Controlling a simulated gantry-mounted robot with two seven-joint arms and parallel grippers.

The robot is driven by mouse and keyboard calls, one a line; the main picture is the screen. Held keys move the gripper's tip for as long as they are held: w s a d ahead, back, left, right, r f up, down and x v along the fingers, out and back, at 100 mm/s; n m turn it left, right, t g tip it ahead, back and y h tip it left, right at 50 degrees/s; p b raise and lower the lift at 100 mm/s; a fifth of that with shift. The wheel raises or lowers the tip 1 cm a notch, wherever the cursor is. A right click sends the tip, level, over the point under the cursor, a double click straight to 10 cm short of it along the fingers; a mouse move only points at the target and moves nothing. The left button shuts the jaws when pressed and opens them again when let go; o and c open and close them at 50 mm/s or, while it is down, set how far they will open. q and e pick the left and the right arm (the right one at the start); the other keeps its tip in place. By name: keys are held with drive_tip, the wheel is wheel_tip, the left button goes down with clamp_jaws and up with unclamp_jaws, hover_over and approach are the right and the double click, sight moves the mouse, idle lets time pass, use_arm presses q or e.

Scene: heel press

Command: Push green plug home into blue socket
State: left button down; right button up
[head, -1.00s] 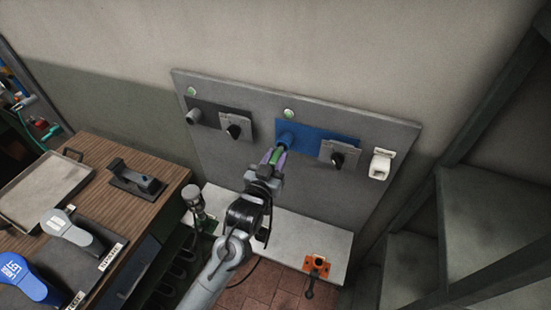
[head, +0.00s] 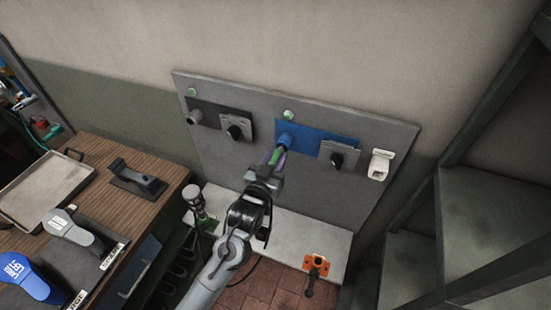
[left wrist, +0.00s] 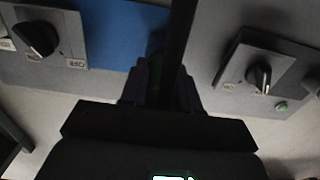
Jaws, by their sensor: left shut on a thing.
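The green plug (head: 274,157) is held between the purple fingers of my left gripper (head: 276,156) in the head view. Its far end points at the round blue socket (head: 285,139) on the wall board and meets or nearly meets it. How deep it sits cannot be told. In the left wrist view, the left gripper (left wrist: 160,88) shows as dark fingers in front of the board, and the plug between them is too dark to make out. My right gripper is in neither view.
A blue plate (head: 312,142) with a rotary switch (head: 338,158) adjoins the socket. A grey socket (head: 195,117) and second switch (head: 234,131) are left. An orange piece (head: 316,265) lies on the ledge (head: 285,242) below.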

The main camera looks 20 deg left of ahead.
use_arm(q)
drive_tip(key=shift+w, duration=0.75)
idle(0.3)
drive_tip(key=c, duration=0.7)
unclamp_jaws()
drive_tip(key=shift+c, duration=0.2)
drive_tip(key=shift+s, duration=0.1)
